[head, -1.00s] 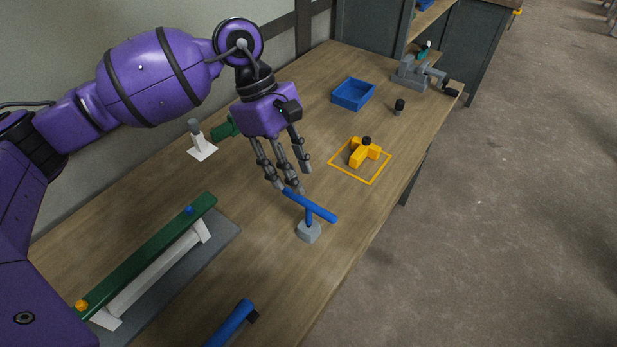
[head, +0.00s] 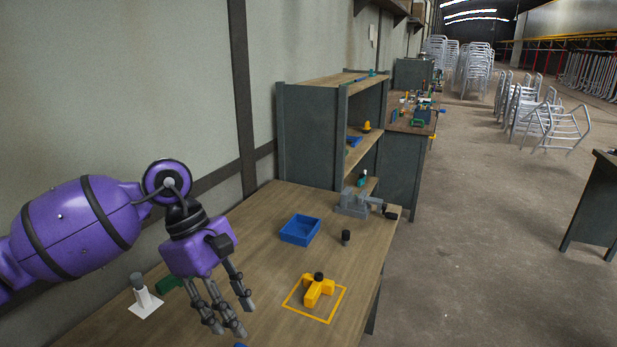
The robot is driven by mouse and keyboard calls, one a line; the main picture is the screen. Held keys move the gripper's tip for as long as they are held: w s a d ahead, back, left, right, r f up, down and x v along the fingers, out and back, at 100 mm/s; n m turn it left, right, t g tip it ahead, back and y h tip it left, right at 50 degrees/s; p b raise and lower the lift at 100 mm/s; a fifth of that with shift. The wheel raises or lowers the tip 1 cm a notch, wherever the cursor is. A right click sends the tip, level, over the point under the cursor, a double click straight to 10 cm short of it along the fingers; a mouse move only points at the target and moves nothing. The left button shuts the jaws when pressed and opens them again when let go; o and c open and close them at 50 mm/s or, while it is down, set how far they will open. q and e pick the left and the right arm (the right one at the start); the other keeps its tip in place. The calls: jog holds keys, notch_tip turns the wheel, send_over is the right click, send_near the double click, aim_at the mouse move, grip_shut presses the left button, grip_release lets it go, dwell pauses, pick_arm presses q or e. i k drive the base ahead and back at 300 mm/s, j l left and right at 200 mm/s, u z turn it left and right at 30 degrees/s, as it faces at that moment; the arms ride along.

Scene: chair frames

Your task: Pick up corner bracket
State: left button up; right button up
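The yellow corner bracket (head: 319,291) lies on the wooden workbench (head: 262,262), inside a yellow square outline. It has several stubby arms, and a dark round knob shows at its top. My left gripper (head: 232,318) hangs over the bench to the left of the bracket, clearly apart from it. Its grey fingers point down, spread, with nothing seen between them. My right gripper is not in view.
A blue tray (head: 300,230), a small black knob (head: 346,238) and a grey vise (head: 353,203) stand farther back. A white stand (head: 144,299) is at left. A shelf unit (head: 312,137) closes the bench's far end. Open floor lies right.

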aim_at(326, 287)
jog(key=k+l, duration=0.3)
jog(key=k, duration=0.15)
jog(key=k+l, duration=0.25)
jog(key=k, duration=0.15)
